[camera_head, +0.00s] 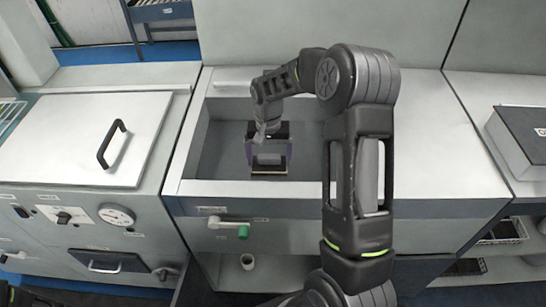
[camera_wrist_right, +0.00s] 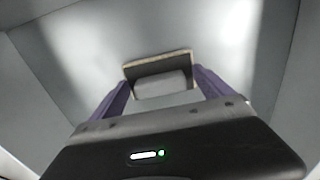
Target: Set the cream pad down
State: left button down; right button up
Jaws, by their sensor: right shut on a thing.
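My right gripper (camera_head: 268,160) reaches down into a grey open basin (camera_head: 215,150) in the counter, its fingers pointing downward. In the right wrist view the two purple fingers of the right gripper (camera_wrist_right: 162,88) stand on either side of the cream pad (camera_wrist_right: 158,57), shut on it. Only the pad's thin cream edge and a dark side show there; a light grey block sits in front of it. In the head view the pad's edge (camera_head: 268,173) shows below the fingertips. I cannot tell whether it touches the basin floor. My left gripper is not in view.
The basin has raised walls close around my right gripper, with bare floor on both sides of it. A closed lid with a black handle (camera_head: 112,143) is at the left. A dark-topped box (camera_head: 524,135) stands on the right counter. A green-ended lever (camera_head: 242,231) juts from the front.

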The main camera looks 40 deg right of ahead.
aim_at(269, 156)
jog(key=o, duration=1.1)
jog(key=shift+c, duration=0.2)
notch_tip(269, 156, up, 12)
jog(key=shift+r, duration=0.15)
